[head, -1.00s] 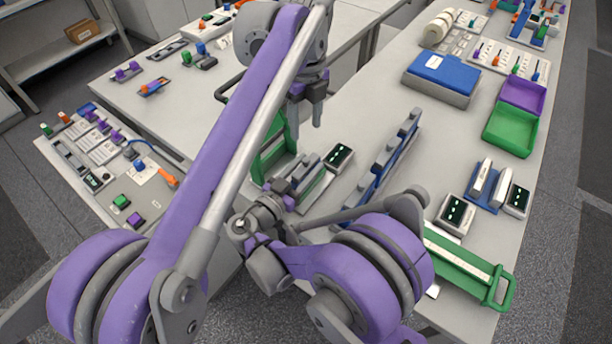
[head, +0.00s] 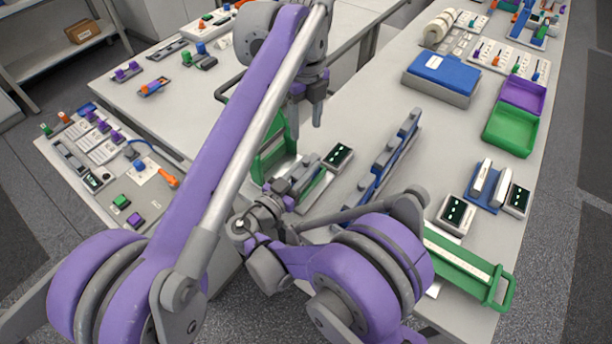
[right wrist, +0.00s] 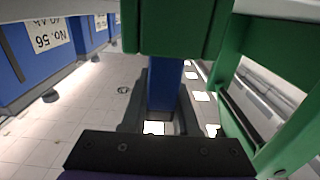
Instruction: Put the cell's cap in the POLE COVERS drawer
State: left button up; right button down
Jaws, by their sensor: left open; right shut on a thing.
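My right gripper (head: 297,180) is low beside a green frame (head: 275,150) on the near side of the bench. In the right wrist view its jaws (right wrist: 160,105) are shut at a green block (right wrist: 178,28), which hides the fingertips; how they grip it is unclear. A blue upright shape shows between the fingers. A green frame wall (right wrist: 232,100) stands close on the right there. My left gripper (head: 307,112) is open and empty, hanging above the far side of the green frame. I cannot pick out the cell, its cap or the POLE COVERS drawer for certain.
A grey and blue rail (head: 388,155) and a dark display box (head: 339,157) are right of my right gripper. Green and purple trays (head: 511,131), a blue-topped box (head: 441,77) and a green handled fixture (head: 470,268) stand farther right.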

aim_at(306, 159)
dwell(0.7)
pick_arm(q)
notch_tip(306, 159, down, 11)
jog(key=n, duration=3)
jog(key=shift+r, duration=0.1)
